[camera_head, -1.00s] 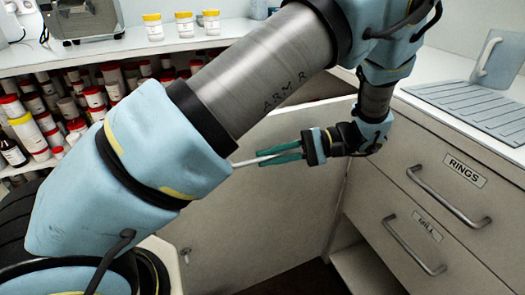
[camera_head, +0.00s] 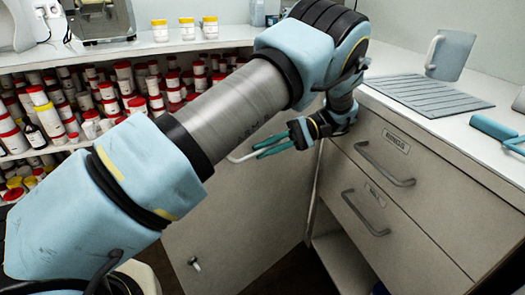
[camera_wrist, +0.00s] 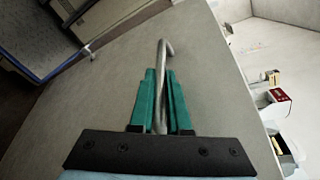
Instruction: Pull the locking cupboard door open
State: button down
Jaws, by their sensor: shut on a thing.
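The cupboard door (camera_head: 240,215) is a plain grey-beige panel, seen below my arm in the head view; it also fills the middle of the wrist view (camera_wrist: 110,85). Its bar handle (camera_wrist: 162,52) runs between the green fingers of my gripper (camera_wrist: 160,80). In the head view, my gripper (camera_head: 268,150) is shut on the handle (camera_head: 238,157). A small metal fitting (camera_head: 194,263) sticks out near the door's lower left. Shelves of jars show beyond the door's upper left side. My arm hides part of the door, so its exact angle is hard to judge.
A drawer unit (camera_head: 420,215) with two bar handles stands close right of the door, with an open niche (camera_head: 335,250) below. Shelved jars (camera_head: 90,105) fill the left. The counter above holds a ribbed mat (camera_head: 425,95) and a grey jug-like item (camera_head: 450,52).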

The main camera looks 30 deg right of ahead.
jog(key=c, duration=0.9)
grip_release()
notch_tip(320, 180, up, 10)
